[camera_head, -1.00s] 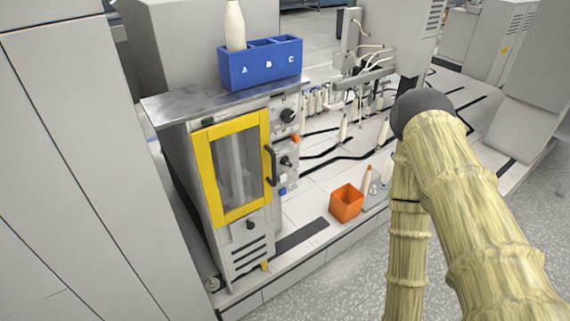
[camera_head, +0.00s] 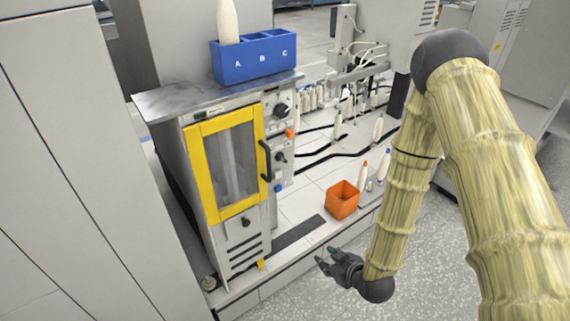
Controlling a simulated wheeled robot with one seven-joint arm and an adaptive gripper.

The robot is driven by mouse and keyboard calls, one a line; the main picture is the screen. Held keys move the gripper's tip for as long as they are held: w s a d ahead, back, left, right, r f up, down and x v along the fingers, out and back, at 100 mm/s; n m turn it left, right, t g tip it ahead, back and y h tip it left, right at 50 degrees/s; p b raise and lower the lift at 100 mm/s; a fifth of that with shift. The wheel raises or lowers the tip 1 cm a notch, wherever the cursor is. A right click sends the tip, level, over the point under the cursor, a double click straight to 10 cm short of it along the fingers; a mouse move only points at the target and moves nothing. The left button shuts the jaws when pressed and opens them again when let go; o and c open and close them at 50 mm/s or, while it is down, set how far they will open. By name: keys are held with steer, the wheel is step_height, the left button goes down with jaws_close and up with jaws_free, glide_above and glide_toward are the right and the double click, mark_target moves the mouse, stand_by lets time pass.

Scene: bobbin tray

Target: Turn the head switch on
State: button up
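The machine head (camera_head: 199,185) is a grey cabinet with a yellow-framed window door (camera_head: 223,165) and a black handle. Its right-hand panel has an upper black knob (camera_head: 281,110) and a lower black knob (camera_head: 281,157). An orange button (camera_head: 290,133) sits between them and a blue button (camera_head: 278,188) is below. I cannot tell which control is the head switch or its setting. My gripper (camera_head: 328,261) is low, in front of the platform edge, to the right of and below the cabinet. Its dark fingers are apart, with nothing seen between them.
A blue tray marked A B C (camera_head: 252,63) stands on the cabinet's metal top, with a white bobbin (camera_head: 228,20) in A. An orange open box (camera_head: 342,200) and several bobbins stand on the platform. Clear floor (camera_head: 300,290) lies in front.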

steer(key=w+a+r+n+t+y, duration=0.3)
steer(key=w+a+r+n+t, duration=0.1)
steer(key=w+r, duration=0.55)
steer(key=n+t+y, duration=0.2)
steer(key=n+y, duration=0.1)
glide_toward(284, 160)
steer(key=p+x, duration=0.1)
steer(key=x, duration=0.8)
steer(key=shift+w+a, duration=0.1)
steer(key=shift+a, duration=0.05)
jaws_close()
